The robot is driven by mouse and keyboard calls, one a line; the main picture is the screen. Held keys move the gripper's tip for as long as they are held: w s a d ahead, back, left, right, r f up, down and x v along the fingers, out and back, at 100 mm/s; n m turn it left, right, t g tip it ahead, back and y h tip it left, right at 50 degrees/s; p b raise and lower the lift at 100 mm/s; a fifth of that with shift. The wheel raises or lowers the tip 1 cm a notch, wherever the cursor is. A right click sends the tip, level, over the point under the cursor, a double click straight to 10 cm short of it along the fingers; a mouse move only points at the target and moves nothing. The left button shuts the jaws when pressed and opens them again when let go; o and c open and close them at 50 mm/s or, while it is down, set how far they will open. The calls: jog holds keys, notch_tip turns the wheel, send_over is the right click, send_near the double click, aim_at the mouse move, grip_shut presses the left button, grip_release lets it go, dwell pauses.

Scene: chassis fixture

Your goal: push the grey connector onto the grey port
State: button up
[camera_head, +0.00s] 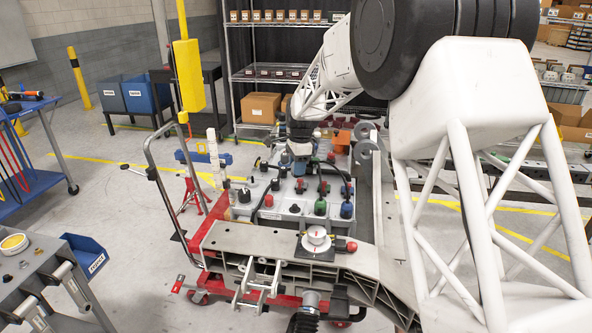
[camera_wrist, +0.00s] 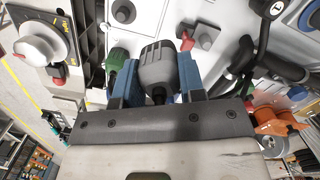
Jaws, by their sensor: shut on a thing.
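The grey connector (camera_wrist: 157,68), a dark grey ribbed plug, sits between the blue fingers of my gripper (camera_wrist: 158,82) in the wrist view. My gripper is shut on it. In the head view my gripper (camera_head: 299,150) is over the far part of the light grey chassis box (camera_head: 277,222), and the connector cannot be made out clearly there. A small grey square fitting (camera_wrist: 206,37), possibly the grey port, shows beyond the fingers on the pale panel. It is apart from the connector in the picture. The connector's far end is hidden, so contact cannot be told.
A green connector (camera_wrist: 117,60) and a red one (camera_wrist: 186,39) are close beside the fingers. Black cables (camera_wrist: 262,60) are at the right. A white round dial (camera_head: 316,236) stands on the chassis frame. Green (camera_head: 320,207) and blue (camera_head: 346,210) caps line the box's front.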

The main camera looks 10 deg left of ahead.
jog(key=w+n, duration=0.4)
jog(key=n, duration=0.1)
jog(key=shift+w+f+h, duration=0.1)
jog(key=shift+f+h, duration=0.1)
jog(key=shift+h, duration=0.1)
jog(key=w+n, duration=0.2)
jog(key=n, duration=0.1)
jog(key=w+n+g, duration=0.1)
jog(key=n, duration=0.1)
jog(key=shift+w+d+f, duration=0.1)
jog(key=shift+w+f, duration=0.15)
jog(key=shift+w, duration=0.05)
jog(key=shift+f, duration=0.15)
jog(key=shift+f, duration=2)
jog(key=shift+f, duration=0.45)
jog(key=shift+f, duration=0.35)
jog(key=shift+f, duration=0.9)
